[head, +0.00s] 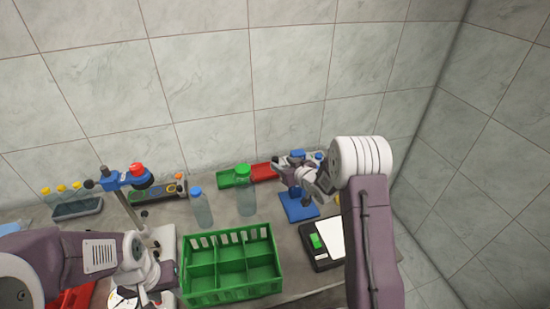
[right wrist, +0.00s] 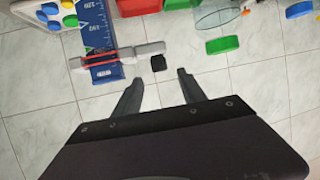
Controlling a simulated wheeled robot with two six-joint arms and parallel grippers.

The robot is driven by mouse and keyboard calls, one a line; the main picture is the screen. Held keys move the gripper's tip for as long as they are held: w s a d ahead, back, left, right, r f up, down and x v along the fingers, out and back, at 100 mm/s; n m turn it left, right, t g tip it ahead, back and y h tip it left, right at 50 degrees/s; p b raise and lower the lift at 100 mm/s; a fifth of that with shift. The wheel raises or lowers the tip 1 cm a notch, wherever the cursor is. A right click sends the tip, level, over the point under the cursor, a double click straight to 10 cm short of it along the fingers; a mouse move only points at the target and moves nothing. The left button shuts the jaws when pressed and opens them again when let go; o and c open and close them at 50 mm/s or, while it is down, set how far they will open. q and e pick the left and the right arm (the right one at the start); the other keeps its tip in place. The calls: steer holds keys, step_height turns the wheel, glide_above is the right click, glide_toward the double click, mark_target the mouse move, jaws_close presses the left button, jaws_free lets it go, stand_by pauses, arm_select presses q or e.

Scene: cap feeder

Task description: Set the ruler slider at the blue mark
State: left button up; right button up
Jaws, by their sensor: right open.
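The blue ruler (right wrist: 97,30) with white scale marks shows at the upper left of the right wrist view. A grey slider (right wrist: 130,53) lies across it, with thin red lines beside it and a small black block (right wrist: 158,63) near its right end. I cannot make out a separate blue mark. My right gripper (right wrist: 160,80) is open and empty, its fingertips just below the black block in that view; it also shows small in the head view (head: 281,164). My left gripper (head: 150,294) is low at the left in the head view; its jaws are unclear.
A green divided crate (head: 232,290) stands front centre, with two clear bottles (head: 201,210) behind it. A scale (head: 318,242) and a blue stand base (head: 298,206) are to the right. A stand with a red knob (head: 137,168) is at left. The tiled wall closes off the back.

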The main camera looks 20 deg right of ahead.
mark_target(277, 161)
steer(key=p+x, duration=0.1)
steer(key=x, duration=0.6)
steer(key=shift+w+a+f, duration=0.1)
steer(key=shift+w, duration=0.1)
jaws_close()
steer(key=shift+f, duration=0.1)
stand_by(0.9)
